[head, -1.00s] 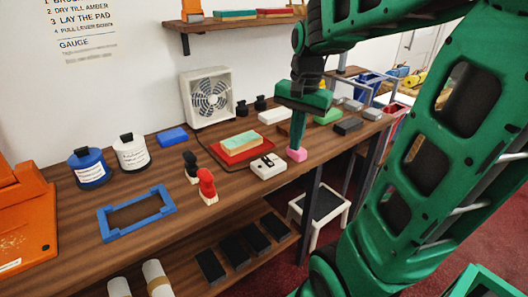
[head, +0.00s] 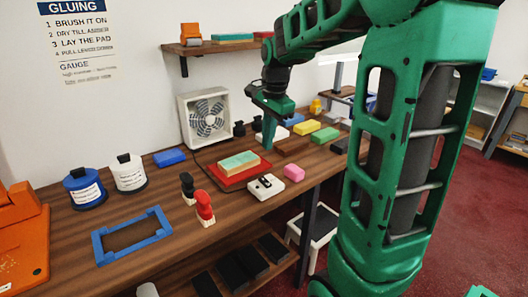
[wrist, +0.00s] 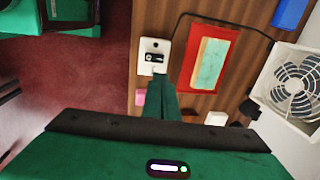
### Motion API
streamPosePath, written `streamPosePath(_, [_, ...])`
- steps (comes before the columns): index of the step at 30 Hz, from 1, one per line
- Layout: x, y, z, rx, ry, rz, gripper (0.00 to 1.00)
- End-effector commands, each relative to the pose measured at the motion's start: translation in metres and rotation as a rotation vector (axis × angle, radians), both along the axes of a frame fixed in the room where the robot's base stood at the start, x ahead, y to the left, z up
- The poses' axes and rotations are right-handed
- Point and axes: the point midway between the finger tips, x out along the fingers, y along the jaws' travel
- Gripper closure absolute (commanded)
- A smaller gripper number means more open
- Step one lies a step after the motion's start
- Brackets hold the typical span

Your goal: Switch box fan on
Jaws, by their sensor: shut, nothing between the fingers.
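The white box fan (head: 208,120) stands at the back of the counter against the wall. It also shows at the right of the wrist view (wrist: 296,86). A white switch box (head: 266,188) with a black rocker lies near the counter's front edge, and a dark cable runs between it and the fan. In the wrist view the switch box (wrist: 146,68) is just beyond my fingertips. My gripper (head: 267,147) is shut and empty, pointing down. Its fingertips (wrist: 161,76) overlap the box's near edge in the wrist view; I cannot tell whether they touch.
A red tray (head: 226,180) with a green-topped block (head: 239,161) lies beside the switch box. A pink block (head: 294,172) is to its right. Red (head: 204,207) and black (head: 187,187) clamp-like pieces stand to its left. Coloured blocks lie behind the gripper.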

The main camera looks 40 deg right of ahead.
Motion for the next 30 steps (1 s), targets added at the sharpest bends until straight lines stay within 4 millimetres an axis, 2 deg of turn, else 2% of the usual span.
streamPosePath(12, [0.009, 0.000, -0.077, 0.001, 0.005, 0.001, 1.00])
streamPosePath(18, [0.014, 0.000, -0.107, 0.000, 0.003, 0.000, 1.00])
streamPosePath(24, [0.016, 0.001, -0.122, 0.000, 0.001, 0.000, 1.00])
streamPosePath(30, [0.017, 0.000, -0.125, -0.001, 0.000, 0.000, 1.00])
